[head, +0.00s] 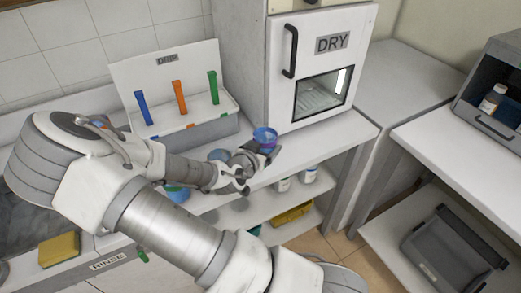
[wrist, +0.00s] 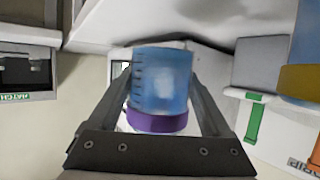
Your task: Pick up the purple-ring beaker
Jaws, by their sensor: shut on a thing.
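The purple-ring beaker (wrist: 160,82) is a clear blue cup with dark graduation marks and a purple band at one end. In the wrist view it sits between the two fingers of my gripper (wrist: 161,95), which is shut on it. In the head view the beaker (head: 265,138) shows at the end of my gripper (head: 254,152), in front of the DRY cabinet. I cannot tell clearly whether its base is clear of the counter. Two other blue beakers are partly hidden by my arm: one (head: 218,155) behind it, another (head: 177,193) below it.
The DRY cabinet (head: 291,80) stands close behind the beaker. A DRIP rack (head: 195,131) with blue, orange and green uprights is to the left. A beaker with a yellow-orange ring (wrist: 304,60) is near the wrist view's right edge. White bottles (head: 309,174) stand on the shelf below.

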